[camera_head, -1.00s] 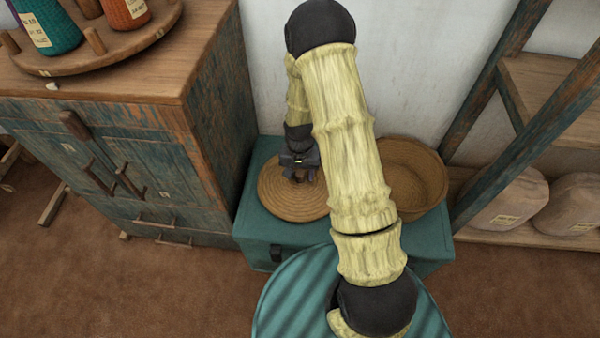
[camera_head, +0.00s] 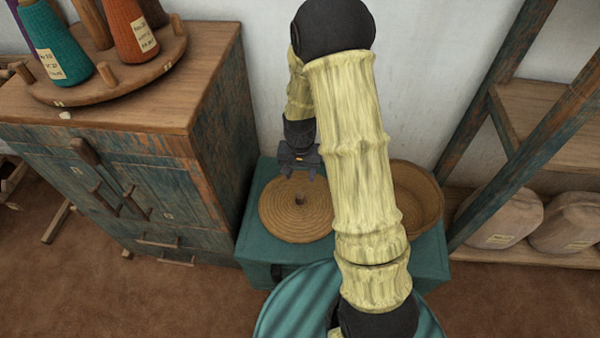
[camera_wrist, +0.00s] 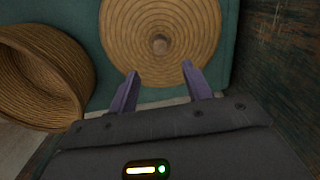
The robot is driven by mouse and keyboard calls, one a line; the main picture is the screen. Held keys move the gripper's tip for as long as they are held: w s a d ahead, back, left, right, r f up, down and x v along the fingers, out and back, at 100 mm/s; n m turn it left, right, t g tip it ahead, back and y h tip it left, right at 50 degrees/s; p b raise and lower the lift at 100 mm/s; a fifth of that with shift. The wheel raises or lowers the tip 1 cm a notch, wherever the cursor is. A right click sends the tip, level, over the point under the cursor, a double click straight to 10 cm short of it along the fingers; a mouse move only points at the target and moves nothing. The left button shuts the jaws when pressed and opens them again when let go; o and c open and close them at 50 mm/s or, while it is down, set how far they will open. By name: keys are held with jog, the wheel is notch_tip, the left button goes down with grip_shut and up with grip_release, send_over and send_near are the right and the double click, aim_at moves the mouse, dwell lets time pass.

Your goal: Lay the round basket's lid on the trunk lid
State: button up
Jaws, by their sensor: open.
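The round woven lid (camera_head: 290,222) lies flat on the teal trunk lid (camera_head: 252,240), its small knob at the centre. It also shows in the wrist view (camera_wrist: 180,25), with the knob in clear sight. My gripper (camera_head: 301,172) is above the lid, apart from it, with its fingers spread and nothing between them. In the wrist view my two fingertips (camera_wrist: 160,72) frame the near part of the lid. The round basket (camera_head: 425,190) stands open to the right of the lid, partly hidden by my arm; its hollow inside shows in the wrist view (camera_wrist: 35,70).
A worn wooden cabinet (camera_head: 150,150) stands close on the left, with a round rack (camera_head: 120,80) of yarn cones on top. A shelf frame (camera_head: 520,130) with sacks (camera_head: 500,215) stands at right. The white wall is behind the trunk.

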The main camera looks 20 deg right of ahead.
jog(key=s+r+n+t, duration=0.2)
jog(key=s+r+n, duration=0.2)
jog(key=s+r, duration=0.9)
jog(key=shift+s+r+n+t, duration=0.15)
jog(key=shift+r+n+t, duration=0.15)
jog(key=shift+r, duration=0.5)
jog(key=shift+r, duration=0.15)
jog(key=w+p+v, duration=0.3)
jog(key=p+v, duration=1)
jog(key=p, duration=0.1)
jog(key=w+r+p+v, duration=0.1)
jog(key=w+p+v, duration=0.2)
jog(key=p+v, duration=1.1)
jog(key=shift+r, duration=0.45)
